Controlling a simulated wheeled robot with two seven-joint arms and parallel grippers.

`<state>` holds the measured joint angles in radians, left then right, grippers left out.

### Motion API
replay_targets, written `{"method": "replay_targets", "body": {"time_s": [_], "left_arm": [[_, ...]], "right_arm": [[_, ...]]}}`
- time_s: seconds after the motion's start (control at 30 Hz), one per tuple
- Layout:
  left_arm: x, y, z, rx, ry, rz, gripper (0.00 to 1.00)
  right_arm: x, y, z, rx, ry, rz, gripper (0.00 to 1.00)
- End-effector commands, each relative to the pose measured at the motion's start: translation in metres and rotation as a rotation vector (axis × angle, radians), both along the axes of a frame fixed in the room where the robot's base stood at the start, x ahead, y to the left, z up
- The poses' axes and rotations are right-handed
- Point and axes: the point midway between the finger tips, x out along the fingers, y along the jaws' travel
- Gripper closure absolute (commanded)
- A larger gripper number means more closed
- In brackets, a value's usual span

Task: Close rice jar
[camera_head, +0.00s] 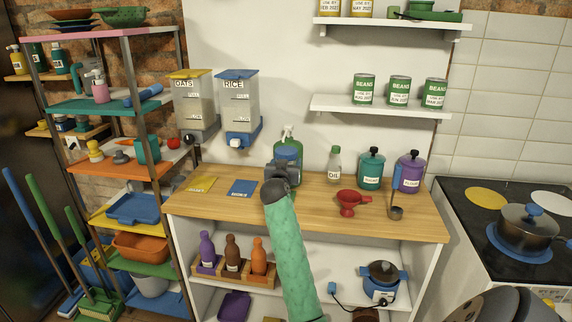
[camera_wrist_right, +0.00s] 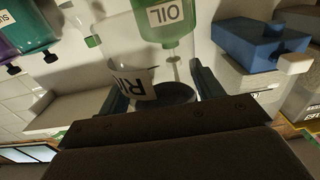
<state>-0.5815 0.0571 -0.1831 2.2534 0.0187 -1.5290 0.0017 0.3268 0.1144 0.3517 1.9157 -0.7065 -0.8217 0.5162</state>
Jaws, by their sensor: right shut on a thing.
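The rice jar is a clear jar with a white label in the right wrist view (camera_wrist_right: 133,82), where it appears upside down between the fingers. In the head view a blue round top (camera_head: 288,152) shows just behind my right gripper (camera_head: 281,172), at the back of the wooden counter. The gripper hides most of what is below this top. My right gripper is shut on the jar. I cannot tell whether the blue top is seated on the jar. A dark round shape shows at the jar in the wrist view. My left gripper is not in view.
A green spray bottle (camera_head: 289,134) stands behind the jar. A rice dispenser (camera_head: 237,95) hangs at left above a blue mat (camera_head: 243,187).

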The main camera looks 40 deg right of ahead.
Motion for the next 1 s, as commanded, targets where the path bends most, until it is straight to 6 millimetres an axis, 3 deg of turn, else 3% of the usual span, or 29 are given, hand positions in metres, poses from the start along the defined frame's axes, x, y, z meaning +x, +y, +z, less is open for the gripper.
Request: {"method": "replay_targets", "body": {"time_s": [0.37, 0.57, 0.67, 0.8, 0.9, 1.0], "left_arm": [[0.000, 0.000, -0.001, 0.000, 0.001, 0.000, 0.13], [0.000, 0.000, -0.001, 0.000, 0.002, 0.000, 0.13], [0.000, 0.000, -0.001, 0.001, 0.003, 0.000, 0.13], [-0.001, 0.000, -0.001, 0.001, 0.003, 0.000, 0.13], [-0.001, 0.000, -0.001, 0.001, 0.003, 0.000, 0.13], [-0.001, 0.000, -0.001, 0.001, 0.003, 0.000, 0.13]], "right_arm": [[0.001, 0.001, 0.002, 0.000, -0.001, 0.004, 0.74], [0.006, 0.011, 0.028, -0.005, -0.005, 0.074, 0.74], [0.010, 0.038, 0.055, -0.006, -0.005, 0.150, 0.74], [0.015, 0.091, 0.087, -0.008, -0.001, 0.270, 0.74], [0.013, 0.138, 0.089, -0.007, 0.002, 0.371, 0.74], [0.006, 0.186, 0.078, -0.004, 0.004, 0.468, 0.74]]}}
